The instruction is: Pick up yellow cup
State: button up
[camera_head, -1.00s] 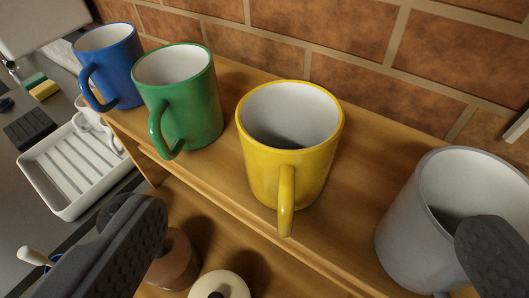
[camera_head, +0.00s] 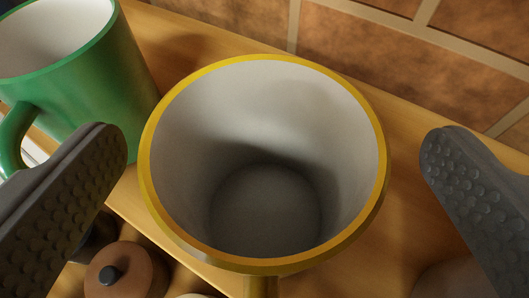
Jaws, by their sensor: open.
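The yellow cup (camera_head: 160,222) stands upright on a wooden shelf, large in the middle of the view. I look down into its white, empty inside. Its handle (camera_head: 262,287) points toward the bottom edge and is mostly cut off. My gripper (camera_head: 270,150) is open, with one dark, studded finger to the left of the cup and one to the right. Both fingers appear apart from the cup, with a wider gap on the right. The cup's lower body is hidden below its rim.
A green cup (camera_head: 95,75) stands close on the left, partly behind my left finger. A brick wall (camera_head: 400,60) runs behind the wooden shelf (camera_head: 180,35). A brown lidded pot (camera_head: 125,270) sits lower down at bottom left.

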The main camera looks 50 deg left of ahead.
jog(key=shift+x, duration=1.15)
jog(key=c, duration=1.3)
